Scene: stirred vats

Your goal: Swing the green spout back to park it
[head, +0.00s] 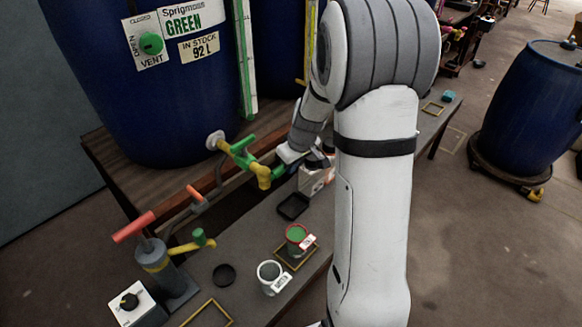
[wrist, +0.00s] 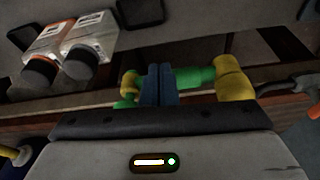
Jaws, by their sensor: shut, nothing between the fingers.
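The green Sprigmoss vat (head: 150,100) has a yellow and green tap (head: 243,158) low on its side. The green spout (head: 278,172) reaches right from the tap's yellow elbow (head: 263,176). In the wrist view the green spout (wrist: 192,77) runs left from the yellow elbow (wrist: 235,80), and a green and yellow end shows left of my fingers. My gripper (wrist: 158,82) is shut and empty, its dark fingers crossing in front of the spout. I cannot tell whether they touch it. In the head view my arm hides much of the gripper.
A red cup (head: 297,236) with green contents and a white cup (head: 269,273) stand on the bench. A hand pump (head: 153,254) with its own yellow spout (head: 190,246) is at lower left. Black-capped white containers (wrist: 80,45) sit near my gripper. A blue drum (head: 530,105) stands right.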

